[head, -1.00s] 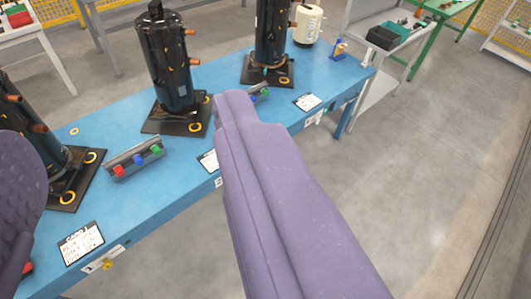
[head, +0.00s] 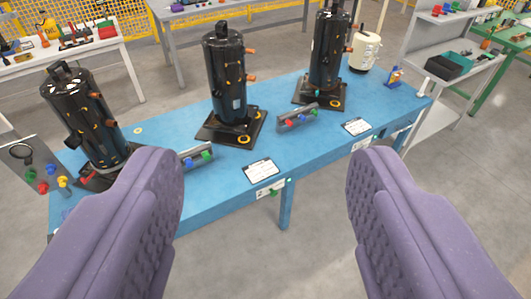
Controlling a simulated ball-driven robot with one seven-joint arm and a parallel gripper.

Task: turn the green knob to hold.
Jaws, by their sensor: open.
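Several green knobs show, and I cannot tell which one the task means. One green knob (head: 207,155) sits at the right end of a grey control box (head: 197,152) on the blue table, beside a blue knob. The left finger hides the left part of that box. Another green knob (head: 316,111) is on a similar box (head: 296,117) further right, with red and blue knobs. My gripper (head: 267,158) is open and empty.
Black compressors (head: 224,75) stand on dark plates along the blue table (head: 325,155). A grey panel (head: 25,155) with coloured knobs stands at the left. White cards (head: 261,170) lie near the front edge. Grey floor (head: 330,205) is open in front.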

